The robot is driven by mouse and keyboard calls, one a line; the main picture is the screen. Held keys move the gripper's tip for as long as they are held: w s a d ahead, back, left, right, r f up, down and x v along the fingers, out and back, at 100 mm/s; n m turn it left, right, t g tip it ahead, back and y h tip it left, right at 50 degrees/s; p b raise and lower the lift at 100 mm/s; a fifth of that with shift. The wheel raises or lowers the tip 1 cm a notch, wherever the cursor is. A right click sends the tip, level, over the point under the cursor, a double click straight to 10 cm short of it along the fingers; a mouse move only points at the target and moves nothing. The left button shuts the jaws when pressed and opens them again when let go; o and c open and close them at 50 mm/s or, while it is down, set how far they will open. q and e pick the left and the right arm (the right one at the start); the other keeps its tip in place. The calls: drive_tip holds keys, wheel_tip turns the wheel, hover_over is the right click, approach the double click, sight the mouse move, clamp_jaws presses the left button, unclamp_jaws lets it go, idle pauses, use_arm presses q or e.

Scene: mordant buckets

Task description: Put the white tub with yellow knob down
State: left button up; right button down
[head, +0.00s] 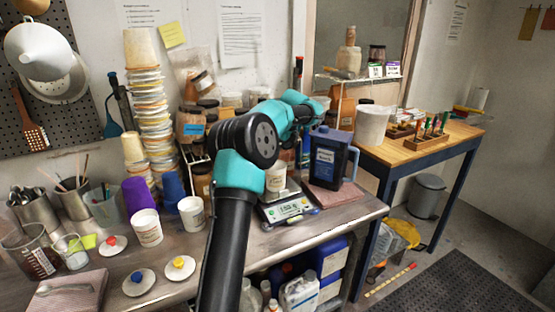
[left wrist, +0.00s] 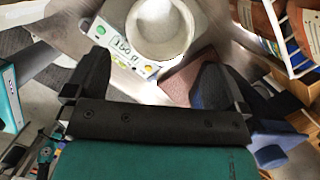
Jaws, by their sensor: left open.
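A white tub (head: 275,178) stands upright on the digital scale (head: 290,209), partly behind my arm. In the left wrist view the tub (left wrist: 160,30) is open-topped on the scale (left wrist: 122,52), beyond the fingertips. No yellow knob shows on it. A white lid with a yellow knob (head: 180,267) lies flat on the bench at the front. My left gripper (left wrist: 155,68) is open, its fingers apart and nothing between them. In the head view its fingers are hidden or cannot be made out. My right gripper is not in view.
Lids with red (head: 112,244) and blue (head: 138,281) knobs lie on the bench. Two more white tubs (head: 147,228) (head: 192,214) stand left of my arm. A dark blue jug (head: 328,160) stands close right of the scale. Tall stacked cups (head: 150,105) rise behind.

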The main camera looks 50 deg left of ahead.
use_arm(q)
drive_tip(key=shift+v, duration=0.95)
drive_tip(key=shift+d, duration=0.1)
